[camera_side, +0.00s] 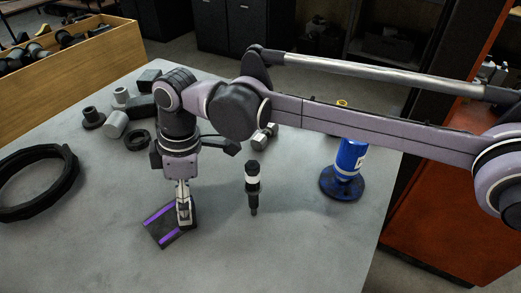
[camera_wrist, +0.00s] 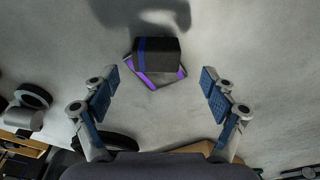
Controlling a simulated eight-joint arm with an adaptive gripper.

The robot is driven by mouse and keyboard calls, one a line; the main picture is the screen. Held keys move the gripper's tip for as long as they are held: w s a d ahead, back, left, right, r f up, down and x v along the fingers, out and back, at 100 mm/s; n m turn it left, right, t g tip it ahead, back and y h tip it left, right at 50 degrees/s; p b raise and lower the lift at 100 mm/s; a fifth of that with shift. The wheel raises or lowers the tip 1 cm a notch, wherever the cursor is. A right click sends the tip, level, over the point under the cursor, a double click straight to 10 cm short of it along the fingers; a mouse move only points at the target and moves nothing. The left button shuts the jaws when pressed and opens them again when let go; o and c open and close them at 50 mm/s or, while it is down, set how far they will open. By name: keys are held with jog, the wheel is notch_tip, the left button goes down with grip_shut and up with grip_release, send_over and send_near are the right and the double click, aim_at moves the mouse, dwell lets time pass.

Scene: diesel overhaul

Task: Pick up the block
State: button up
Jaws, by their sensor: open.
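A dark block with a blue stripe (camera_wrist: 156,54) is at the upper middle of the wrist view. Below it in that view is a dark, purple-edged shape (camera_wrist: 160,80), and I cannot tell whether it is a separate pad or part of the block. In the side view, a dark piece with purple stripes (camera_side: 162,226) lies on the table, partly hidden by my gripper (camera_side: 184,221). My gripper points down over its right part. In the wrist view my gripper (camera_wrist: 158,82) is open, with its blue-padded fingers well apart and nothing between them touching either finger.
A black and white injector-like part (camera_side: 253,186) stands right of my gripper. A blue can on a round base (camera_side: 349,160) is farther right. Several dark and grey parts (camera_side: 115,122) and a black ring (camera_side: 65,185) are left and behind. The table front is clear.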

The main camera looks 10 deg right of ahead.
jog(key=shift+w+a+f, duration=0.1)
jog(key=shift+a+f, duration=0.05)
jog(key=shift+f, duration=0.7)
jog(key=shift+w+a+f, duration=0.1)
jog(key=shift+a+f, duration=0.05)
jog(key=shift+f, duration=0.75)
jog(key=shift+a+f, duration=0.15)
jog(key=shift+f, duration=0.7)
jog(key=c, duration=1.4)
notch_tip(320, 180, up, 10)
jog(key=shift+f, duration=0.2)
jog(key=w+d+r, duration=0.2)
jog(key=w+d, duration=0.1)
jog(key=d, duration=0.5)
send_over(176, 229)
jog(key=f, duration=0.7)
jog(key=shift+d+f, duration=0.1)
jog(key=shift+d, duration=0.25)
jog(key=shift+a+f, duration=0.1)
jog(key=shift+f, duration=1.95)
